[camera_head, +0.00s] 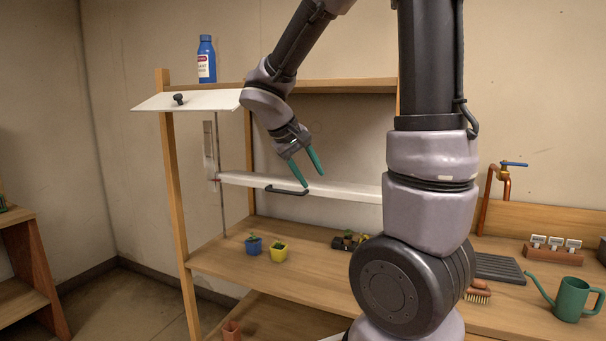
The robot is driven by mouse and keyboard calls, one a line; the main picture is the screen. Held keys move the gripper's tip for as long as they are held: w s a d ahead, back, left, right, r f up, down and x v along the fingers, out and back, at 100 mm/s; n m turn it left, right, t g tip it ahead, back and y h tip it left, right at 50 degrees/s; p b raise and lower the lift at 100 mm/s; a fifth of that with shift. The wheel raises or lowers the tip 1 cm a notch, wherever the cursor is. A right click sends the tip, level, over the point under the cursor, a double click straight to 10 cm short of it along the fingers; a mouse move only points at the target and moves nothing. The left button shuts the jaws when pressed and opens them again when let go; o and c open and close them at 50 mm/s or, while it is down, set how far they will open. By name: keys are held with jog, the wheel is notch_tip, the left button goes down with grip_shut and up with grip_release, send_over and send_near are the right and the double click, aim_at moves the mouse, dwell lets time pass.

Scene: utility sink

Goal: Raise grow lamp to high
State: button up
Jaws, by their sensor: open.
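The grow lamp (345,189) is a long white bar across the wooden shelf unit, above the middle shelf. A dark handle (287,191) sits on its front edge toward the left. A vertical rail (221,180) with a pale plate (209,150) stands at the lamp's left end, with a small red mark near the bar. My gripper (306,180) has two green fingers, spread apart and empty. It points down just above and in front of the lamp, close to the handle. I cannot tell whether a finger touches it. My arm hides the lamp's right end.
Blue (254,245) and yellow (278,251) pots and a dark seedling tray (349,241) stand on the middle shelf. A white flap (187,101) with a black knob juts out at upper left. A blue bottle (206,60) stands on top. A green watering can (569,299) is at right.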

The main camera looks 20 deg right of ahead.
jog(key=shift+s+a+r+y, duration=0.2)
jog(key=shift+s, duration=0.3)
jog(key=shift+s+a+r+y, duration=0.15)
jog(key=shift+s+a+y, duration=0.05)
jog(key=shift+s, duration=0.3)
